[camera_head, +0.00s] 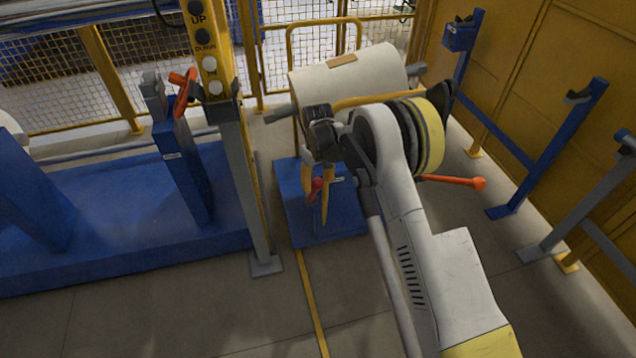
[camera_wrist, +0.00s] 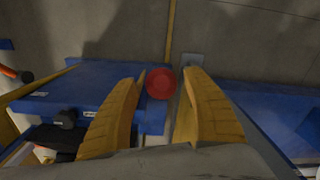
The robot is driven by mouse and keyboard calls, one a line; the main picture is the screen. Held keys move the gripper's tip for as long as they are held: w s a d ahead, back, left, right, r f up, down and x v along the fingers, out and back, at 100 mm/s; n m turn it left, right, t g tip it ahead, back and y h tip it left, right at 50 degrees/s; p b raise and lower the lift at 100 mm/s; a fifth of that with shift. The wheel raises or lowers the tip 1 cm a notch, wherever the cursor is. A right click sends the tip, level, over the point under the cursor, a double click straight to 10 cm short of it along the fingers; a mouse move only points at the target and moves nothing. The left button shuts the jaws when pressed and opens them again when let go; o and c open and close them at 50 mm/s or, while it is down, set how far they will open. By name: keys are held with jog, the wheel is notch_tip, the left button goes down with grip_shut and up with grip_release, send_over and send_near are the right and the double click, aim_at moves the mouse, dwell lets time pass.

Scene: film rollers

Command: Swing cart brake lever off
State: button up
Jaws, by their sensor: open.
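The lever's round red knob (camera_head: 316,184) stands at the front of the blue cart (camera_head: 292,215) in the head view. My gripper (camera_head: 318,192) reaches down over it, with its yellow fingers open. In the wrist view, the red knob (camera_wrist: 161,83) lies between the two spread fingertips of my gripper (camera_wrist: 160,80), seen end-on. A gap shows beside the right finger; contact with the left finger cannot be told. The lever's shaft below the knob is mostly hidden. The cart's blue top also shows in the wrist view (camera_wrist: 95,78).
A white roller (camera_head: 345,82) lies behind my arm. An orange-tipped handle (camera_head: 455,181) sticks out right of my arm. A blue frame (camera_head: 110,235) and a post with buttons (camera_head: 212,75) stand left. Yellow panels (camera_head: 520,60) close the right side. Floor in front is clear.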

notch_tip(320, 180, up, 12)
dwell(0.4)
dwell(0.5)
jog(key=s+d+r+m+t, duration=0.1)
jog(key=s+d+r+t, duration=0.1)
jog(key=s+d+r, duration=0.6)
jog(key=s+d+r+m+t, duration=0.1)
jog(key=s+d+r+m, duration=0.2)
jog(key=r, duration=0.8)
jog(key=s+d+m+t, duration=0.1)
jog(key=s+d, duration=0.3)
jog(key=s, duration=0.8)
jog(key=s+d+m+t, duration=0.1)
jog(key=s+d+t, duration=0.2)
jog(key=s, duration=0.9)
jog(key=shift+d+f, duration=0.3)
jog(key=shift+d, duration=0.85)
